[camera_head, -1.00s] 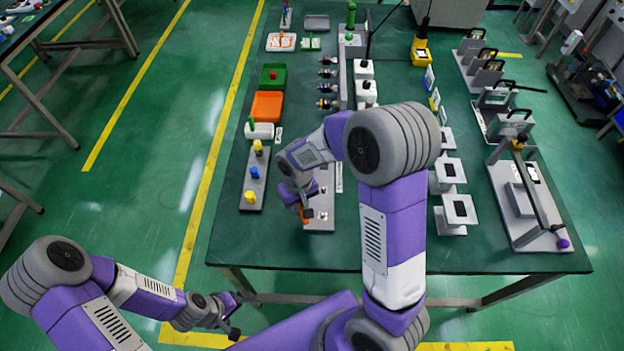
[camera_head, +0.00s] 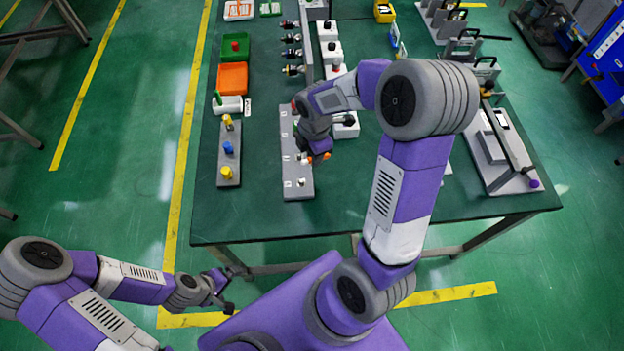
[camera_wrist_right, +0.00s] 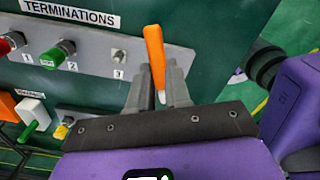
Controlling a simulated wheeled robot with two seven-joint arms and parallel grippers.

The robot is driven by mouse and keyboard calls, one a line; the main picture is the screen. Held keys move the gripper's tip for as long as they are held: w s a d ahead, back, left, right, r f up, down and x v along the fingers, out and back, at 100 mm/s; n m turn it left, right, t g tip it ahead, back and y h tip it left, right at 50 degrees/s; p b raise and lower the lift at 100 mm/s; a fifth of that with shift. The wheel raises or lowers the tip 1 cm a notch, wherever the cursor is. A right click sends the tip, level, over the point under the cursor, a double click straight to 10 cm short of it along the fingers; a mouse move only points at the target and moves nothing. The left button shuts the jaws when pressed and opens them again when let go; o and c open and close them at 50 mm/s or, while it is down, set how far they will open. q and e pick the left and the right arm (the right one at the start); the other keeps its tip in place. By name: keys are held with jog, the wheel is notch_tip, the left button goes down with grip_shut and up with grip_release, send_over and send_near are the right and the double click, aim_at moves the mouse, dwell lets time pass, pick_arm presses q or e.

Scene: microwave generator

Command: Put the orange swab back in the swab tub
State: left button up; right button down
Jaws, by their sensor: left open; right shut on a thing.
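My right gripper (camera_wrist_right: 161,88) is shut on the orange swab (camera_wrist_right: 153,55), an orange stick with a pale tip, seen upright between the fingers in the right wrist view. In the head view the swab (camera_head: 319,157) shows as a small orange bit below the right gripper (camera_head: 316,150), near the right edge of the terminations plate. The likely swab tub is a small white container (camera_head: 232,105) with a green stick in it, left of that plate; it also shows in the right wrist view (camera_wrist_right: 32,107). My left gripper (camera_head: 222,294) is open and empty, low beside the table's front.
The grey terminations plate (camera_head: 291,133) carries red and green parts. A plate with yellow and blue knobs (camera_head: 228,167) lies left of it. An orange tray (camera_head: 232,78) and a green tray (camera_head: 234,47) stand behind the tub. Bare table lies between the two plates.

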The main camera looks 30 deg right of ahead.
jog(key=shift+s+d+r+n, duration=0.2)
jog(key=shift+d+n, duration=0.3)
jog(key=shift+n, duration=0.3)
jog(key=shift+s+d+r+n, duration=0.2)
jog(key=shift+d+n, duration=0.3)
jog(key=shift+n, duration=0.3)
notch_tip(320, 180, down, 6)
jog(key=shift+r+b, duration=0.25)
jog(key=shift+b, duration=0.55)
jog(key=shift+f+b, duration=0.4)
jog(key=shift+f, duration=1.7)
jog(key=shift+f, duration=0.1)
jog(key=shift+f, duration=0.15)
jog(key=c, duration=1.1)
grip_release()
